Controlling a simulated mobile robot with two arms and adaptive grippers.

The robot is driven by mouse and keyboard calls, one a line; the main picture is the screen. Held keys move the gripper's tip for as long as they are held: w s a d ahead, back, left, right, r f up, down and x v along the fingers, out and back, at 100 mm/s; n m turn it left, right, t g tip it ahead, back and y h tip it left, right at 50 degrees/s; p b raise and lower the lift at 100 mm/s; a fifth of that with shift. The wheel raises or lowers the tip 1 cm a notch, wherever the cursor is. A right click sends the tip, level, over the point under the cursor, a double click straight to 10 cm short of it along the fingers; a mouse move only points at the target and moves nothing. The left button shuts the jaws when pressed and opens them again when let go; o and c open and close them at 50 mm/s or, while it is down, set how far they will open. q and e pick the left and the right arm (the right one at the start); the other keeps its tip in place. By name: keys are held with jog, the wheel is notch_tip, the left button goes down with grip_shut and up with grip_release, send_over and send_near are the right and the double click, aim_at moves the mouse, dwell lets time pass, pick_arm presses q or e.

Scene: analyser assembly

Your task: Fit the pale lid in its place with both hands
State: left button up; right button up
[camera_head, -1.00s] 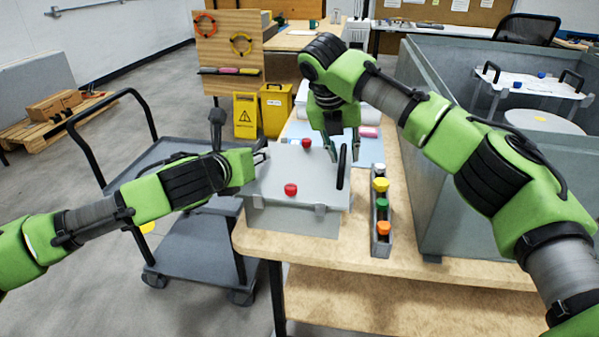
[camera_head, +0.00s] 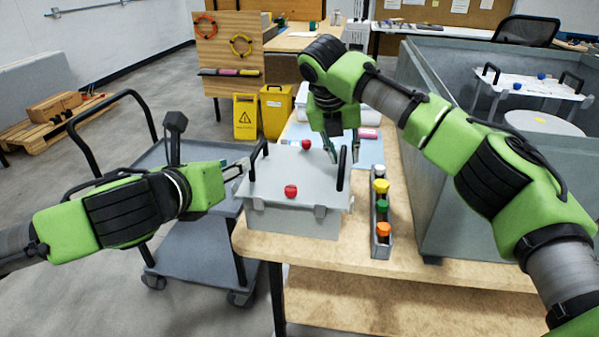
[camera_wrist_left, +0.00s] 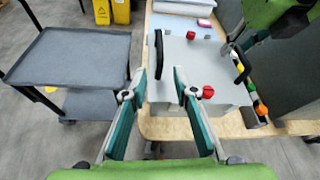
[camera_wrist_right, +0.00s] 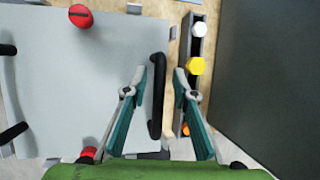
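The pale lid (camera_head: 305,178) lies on top of a grey box (camera_head: 290,220) on the wooden table. It has two red knobs and a black handle at each side. My right gripper (camera_head: 342,150) is open over the right handle (camera_head: 341,170). In the right wrist view that handle (camera_wrist_right: 157,95) shows between the spread fingers (camera_wrist_right: 159,72); I cannot tell how deep it sits. My left gripper (camera_head: 239,168) is open and empty, just left of the left handle (camera_head: 258,158). In the left wrist view its fingertips (camera_wrist_left: 166,71) point toward this handle (camera_wrist_left: 159,52), apart from it.
A narrow rack (camera_head: 376,245) with several coloured-capped bottles stands right of the box. A large grey bin (camera_head: 450,150) borders the table's right side. A grey cart (camera_head: 195,243) stands at the left, under my left arm. A blue mat (camera_head: 372,150) lies behind the box.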

jog(key=v, duration=1.2)
